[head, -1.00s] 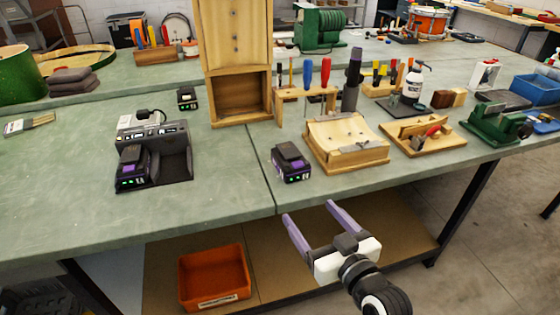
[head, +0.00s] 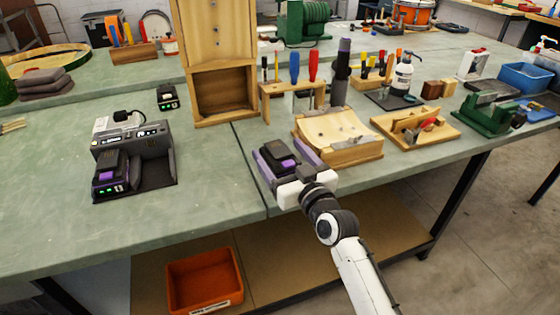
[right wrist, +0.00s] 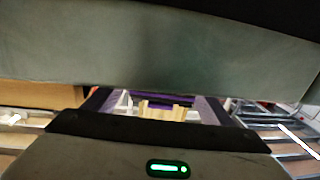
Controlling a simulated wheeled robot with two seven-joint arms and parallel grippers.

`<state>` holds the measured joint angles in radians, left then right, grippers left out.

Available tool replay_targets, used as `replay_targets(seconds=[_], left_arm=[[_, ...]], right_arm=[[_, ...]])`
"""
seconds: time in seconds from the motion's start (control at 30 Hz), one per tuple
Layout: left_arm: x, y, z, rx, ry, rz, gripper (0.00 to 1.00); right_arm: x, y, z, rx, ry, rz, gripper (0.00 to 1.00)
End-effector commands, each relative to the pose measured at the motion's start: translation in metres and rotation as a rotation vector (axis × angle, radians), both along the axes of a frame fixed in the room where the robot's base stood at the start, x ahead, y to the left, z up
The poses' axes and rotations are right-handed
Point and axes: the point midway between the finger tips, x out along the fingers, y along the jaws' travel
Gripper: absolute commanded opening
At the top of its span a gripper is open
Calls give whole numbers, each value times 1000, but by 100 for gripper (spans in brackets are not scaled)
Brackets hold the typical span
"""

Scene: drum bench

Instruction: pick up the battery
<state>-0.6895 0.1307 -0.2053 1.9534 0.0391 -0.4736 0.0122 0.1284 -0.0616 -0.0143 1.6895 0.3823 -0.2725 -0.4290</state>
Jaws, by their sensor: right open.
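A black and purple battery (head: 279,156) stands on the green bench top near its front edge. My right gripper (head: 281,151) is open, with its purple fingers reaching along the two sides of this battery. I cannot tell whether the fingers touch it. The right wrist view shows the two fingers (right wrist: 157,106) apart, with a dark and purple strip between them that I cannot identify for sure. Another battery (head: 110,174) sits in the charger (head: 150,150) at the left. A small black block (head: 167,98) lies behind the charger. My left gripper is not in view.
A curved wooden cradle (head: 340,153) stands close to the right of the battery. A wooden cabinet (head: 221,50) and a screwdriver rack (head: 290,88) stand behind. An orange bin (head: 205,280) is on the lower shelf. The bench between charger and battery is clear.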

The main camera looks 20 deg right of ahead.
Motion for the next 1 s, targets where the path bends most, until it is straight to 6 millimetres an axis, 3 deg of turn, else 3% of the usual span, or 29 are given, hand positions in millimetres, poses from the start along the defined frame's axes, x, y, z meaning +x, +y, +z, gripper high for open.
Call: replay_targets(seconds=[0.27, 0.6, 1.0], left_arm=[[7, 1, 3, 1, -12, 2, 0], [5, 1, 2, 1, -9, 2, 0], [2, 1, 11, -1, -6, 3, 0]], right_arm=[[3, 0, 0, 1, 1, 0, 75], [3, 0, 0, 0, 1, 0, 19], [3, 0, 11, 0, -5, -1, 19]])
